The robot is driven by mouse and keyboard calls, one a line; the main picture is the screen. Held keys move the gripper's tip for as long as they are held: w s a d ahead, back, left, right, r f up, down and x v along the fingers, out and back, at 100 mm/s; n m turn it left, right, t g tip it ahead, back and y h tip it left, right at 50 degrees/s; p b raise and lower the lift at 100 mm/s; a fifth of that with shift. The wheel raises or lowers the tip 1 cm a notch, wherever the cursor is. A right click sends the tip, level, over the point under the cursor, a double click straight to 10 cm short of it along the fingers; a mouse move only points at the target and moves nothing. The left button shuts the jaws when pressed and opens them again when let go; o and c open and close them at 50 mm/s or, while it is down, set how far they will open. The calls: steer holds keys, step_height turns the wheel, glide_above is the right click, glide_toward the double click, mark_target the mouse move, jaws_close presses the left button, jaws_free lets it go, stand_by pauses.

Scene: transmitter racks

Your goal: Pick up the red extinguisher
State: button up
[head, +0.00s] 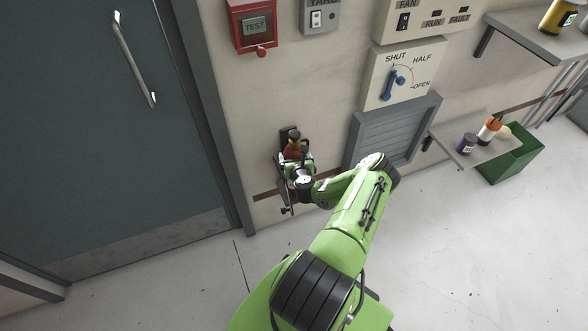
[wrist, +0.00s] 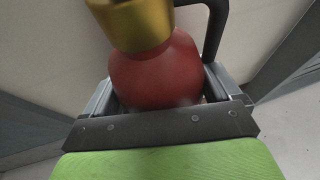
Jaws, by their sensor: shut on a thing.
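The red extinguisher (wrist: 158,75) fills the middle of the wrist view, with a gold collar (wrist: 130,22) at its top and a black handle or hose beside it. My gripper (wrist: 160,100) is shut on its red body, one finger on each side. In the head view the extinguisher (head: 293,149) shows only as a small red and gold part at the wall, upright near a dark bracket (head: 289,134). My gripper (head: 290,172) and wrist hide most of it. I cannot tell whether it still touches the bracket.
A dark door (head: 90,130) with a long handle stands at the left. A shelf (head: 470,152) with bottles and a green bin (head: 512,155) stand right. The floor is clear.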

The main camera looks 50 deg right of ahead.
steer(key=shift+f, duration=0.1)
steer(key=c, duration=1.2)
steer(key=shift+w+d+r, duration=0.1)
steer(key=shift+r, duration=0.1)
steer(key=shift+c, duration=0.5)
